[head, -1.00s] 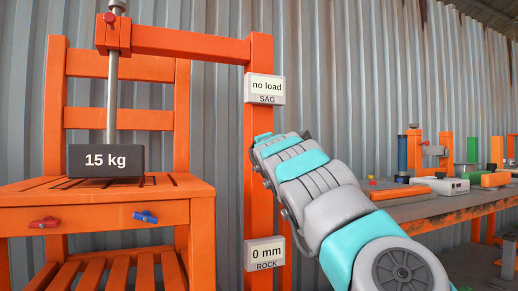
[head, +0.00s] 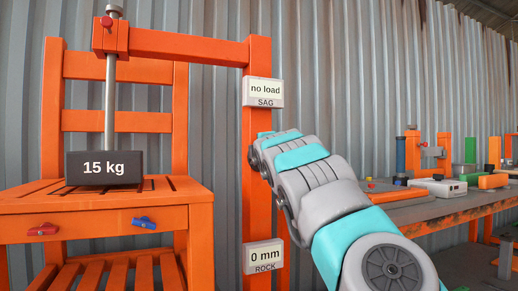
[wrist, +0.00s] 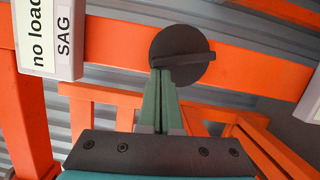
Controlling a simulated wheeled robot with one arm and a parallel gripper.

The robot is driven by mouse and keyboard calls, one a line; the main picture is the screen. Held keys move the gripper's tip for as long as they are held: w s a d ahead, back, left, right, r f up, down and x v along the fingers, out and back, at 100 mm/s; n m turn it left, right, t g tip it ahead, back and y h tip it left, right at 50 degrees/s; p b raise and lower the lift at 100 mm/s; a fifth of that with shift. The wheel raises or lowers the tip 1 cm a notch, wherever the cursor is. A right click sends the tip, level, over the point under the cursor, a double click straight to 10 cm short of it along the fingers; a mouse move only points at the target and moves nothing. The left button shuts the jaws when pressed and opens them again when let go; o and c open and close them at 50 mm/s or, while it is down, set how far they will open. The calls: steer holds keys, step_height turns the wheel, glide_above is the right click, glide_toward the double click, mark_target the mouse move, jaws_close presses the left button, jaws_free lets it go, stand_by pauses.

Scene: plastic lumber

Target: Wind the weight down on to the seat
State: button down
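The dark weight marked 15 kg (head: 103,167) hangs on a grey rod (head: 110,105) just over or on the slatted orange seat (head: 40,200); I cannot tell whether it touches. The SAG sign (head: 263,92) reads no load and the ROCK sign (head: 264,255) reads 0 mm. In the wrist view a dark round knob with a raised bar (wrist: 195,58) is on an orange beam. My gripper (wrist: 164,72) has its green fingers close together, tips at the bar's left end. Nothing shows between them. The head view hides the gripper behind my arm and the post.
An orange post (head: 257,200) and crossbar (head: 185,45) stand beside the chair. A red lever (head: 43,230) and a blue lever (head: 144,222) are on the seat's front rail. A workbench (head: 440,212) with several tools and blocks stands at the right.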

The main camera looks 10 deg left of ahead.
steer(key=shift+w+d+r+m+g+p, duration=0.15)
steer(key=shift+d+r+m+p, duration=0.1)
steer(key=shift+m+p, duration=0.4)
steer(key=shift+w+d+r+m+g+p, duration=0.15)
steer(key=shift+d+m+p, duration=0.2)
steer(key=shift+m, duration=0.5)
steer(key=shift+w+d+r+m+g+p, duration=0.15)
steer(key=shift+m+g+p, duration=0.1)
steer(key=shift+m+p, duration=0.4)
steer(key=shift+w+d+f+m+g+p, duration=0.1)
steer(key=shift+m+g+p, duration=0.15)
steer(key=shift+m+p, duration=0.4)
steer(key=shift+r, duration=0.15)
stand_by(0.4)
